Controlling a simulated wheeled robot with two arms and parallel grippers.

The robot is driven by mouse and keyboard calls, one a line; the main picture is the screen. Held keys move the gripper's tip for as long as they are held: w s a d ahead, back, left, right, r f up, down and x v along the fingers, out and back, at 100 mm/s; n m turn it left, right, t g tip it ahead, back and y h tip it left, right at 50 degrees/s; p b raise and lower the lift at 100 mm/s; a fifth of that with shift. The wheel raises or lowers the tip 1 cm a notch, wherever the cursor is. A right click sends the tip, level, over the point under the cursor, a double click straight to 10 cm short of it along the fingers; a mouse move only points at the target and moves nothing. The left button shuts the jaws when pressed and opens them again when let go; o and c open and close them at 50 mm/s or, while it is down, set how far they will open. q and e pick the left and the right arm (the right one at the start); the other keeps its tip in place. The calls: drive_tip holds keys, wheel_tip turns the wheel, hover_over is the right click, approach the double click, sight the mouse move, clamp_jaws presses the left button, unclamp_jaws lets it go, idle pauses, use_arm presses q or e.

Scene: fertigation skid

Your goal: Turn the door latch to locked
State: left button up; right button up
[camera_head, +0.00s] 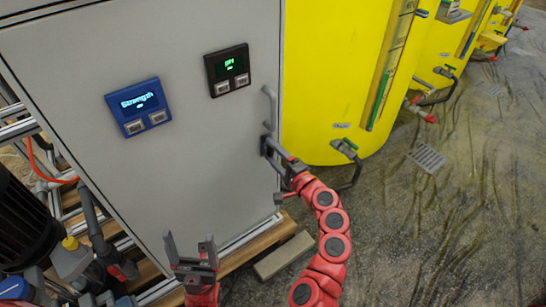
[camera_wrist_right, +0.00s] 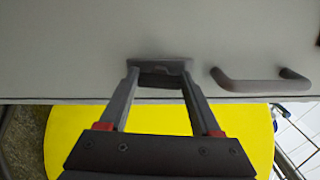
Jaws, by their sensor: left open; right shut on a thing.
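The grey cabinet door (camera_head: 190,165) fills the middle of the head view. The dark door latch (camera_head: 266,143) sits near its right edge, just below a grey bar handle (camera_head: 270,108). My right gripper (camera_head: 272,150) is at the latch. In the right wrist view the latch (camera_wrist_right: 160,63) is between the fingertips of my right gripper (camera_wrist_right: 160,82), which is shut on it. The fingers partly hide the latch, so its turned position is hard to tell. My left gripper (camera_head: 190,248) is open and empty, low in front of the door.
A blue display panel (camera_head: 138,106) and a black display panel (camera_head: 227,70) are on the door. Yellow tanks (camera_head: 335,70) with valves stand at the right. Pipes and a dark motor (camera_head: 22,222) are at lower left. The wet floor (camera_head: 440,220) at right is mostly clear.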

drive_tip(key=shift+n+b, duration=0.3)
drive_tip(key=shift+n, duration=0.2)
drive_tip(key=o, duration=1.4)
drive_tip(key=p+v, duration=0.2)
drive_tip(key=v, duration=1.5)
drive_tip(key=shift+s, duration=0.25)
